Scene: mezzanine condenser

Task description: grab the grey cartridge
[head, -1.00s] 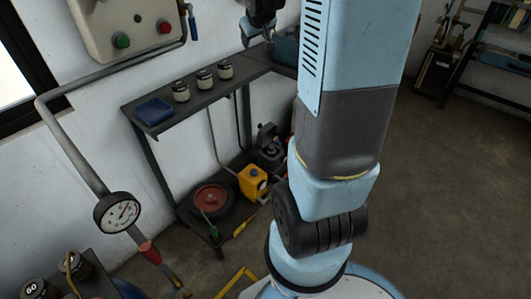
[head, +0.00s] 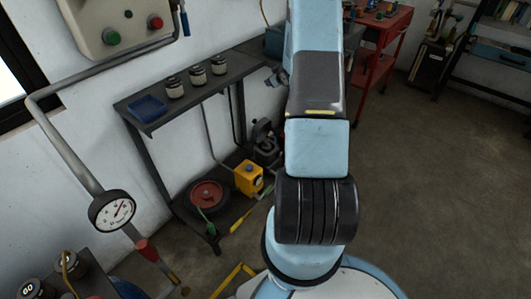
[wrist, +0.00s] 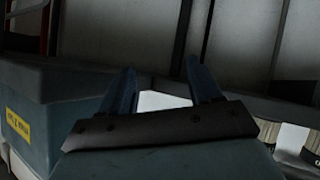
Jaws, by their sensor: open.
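Three pale canisters with black lids stand in a row on the dark shelf (head: 150,122), the middle one (head: 197,76) between the left one (head: 174,88) and the right one (head: 218,65). I cannot tell which, if any, is the grey cartridge. My gripper (wrist: 162,82) is open, its two dark blue fingers apart with nothing held between them. In the head view my arm hides most of it; a dark part shows at the shelf's far end. Pale labelled canisters (wrist: 293,138) show low at the right in the wrist view, apart from the fingers.
A blue-green box (wrist: 60,95) with a yellow label stands left of the fingers. A blue tray (head: 148,107) lies at the shelf's near end. A pressure gauge (head: 112,210) and pipe stand at left. A red cart (head: 372,70) is behind; open floor lies right.

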